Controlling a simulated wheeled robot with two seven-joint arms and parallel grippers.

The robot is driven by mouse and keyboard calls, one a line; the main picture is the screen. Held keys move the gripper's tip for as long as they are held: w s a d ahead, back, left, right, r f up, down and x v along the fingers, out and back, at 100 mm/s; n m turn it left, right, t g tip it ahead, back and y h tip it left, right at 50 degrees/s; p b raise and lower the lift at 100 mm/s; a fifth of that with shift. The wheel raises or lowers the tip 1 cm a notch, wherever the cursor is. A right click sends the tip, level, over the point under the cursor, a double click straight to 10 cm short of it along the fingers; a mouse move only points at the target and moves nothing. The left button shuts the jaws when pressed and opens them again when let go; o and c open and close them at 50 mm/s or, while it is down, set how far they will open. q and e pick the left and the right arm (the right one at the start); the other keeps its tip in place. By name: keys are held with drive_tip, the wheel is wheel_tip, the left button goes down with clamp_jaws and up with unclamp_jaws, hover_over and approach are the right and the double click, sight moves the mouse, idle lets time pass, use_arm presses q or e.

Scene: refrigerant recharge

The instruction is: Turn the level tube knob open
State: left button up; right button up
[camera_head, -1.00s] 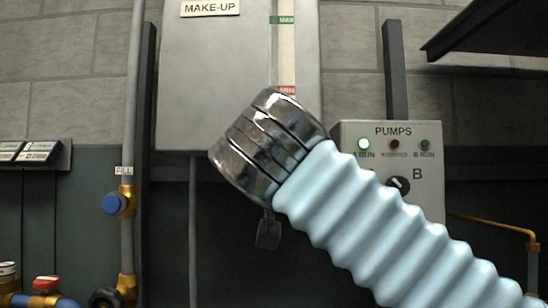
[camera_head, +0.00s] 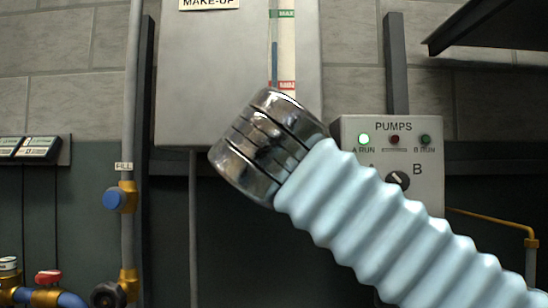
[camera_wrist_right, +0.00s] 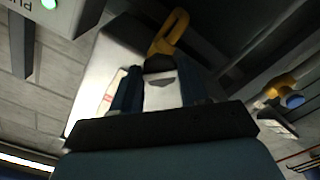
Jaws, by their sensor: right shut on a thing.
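The grey make-up tank (camera_head: 200,100) carries a level tube (camera_head: 275,50) with green MAX and red MIN marks; a dark blue column shows in the tube. The chrome and pale blue ribbed arm in front is mine. It hides the tube's lower end, the knob and my right gripper in the head view. In the right wrist view my right gripper (camera_wrist_right: 160,78) is shut on a dark piece, taken as the level tube knob (camera_wrist_right: 158,63), under a yellow bent fitting (camera_wrist_right: 170,35). The knob's angle is hard to tell. My left gripper is not in view.
A pumps panel (camera_head: 430,190) with a lit green lamp stands right of the tank. A fill pipe (camera_head: 130,90) with a blue-knobbed valve (camera_head: 117,199) runs at left. A red-handled valve (camera_head: 48,277) sits lower left. A dark overhang (camera_head: 490,28) is at upper right.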

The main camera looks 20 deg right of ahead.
drive_tip(key=n, duration=0.4)
drive_tip(key=shift+n, duration=0.3)
drive_tip(key=n, duration=0.3)
drive_tip(key=shift+n, duration=0.4)
drive_tip(key=o, duration=1)
drive_tip(key=shift+o, duration=0.2)
drive_tip(key=v, duration=0.7)
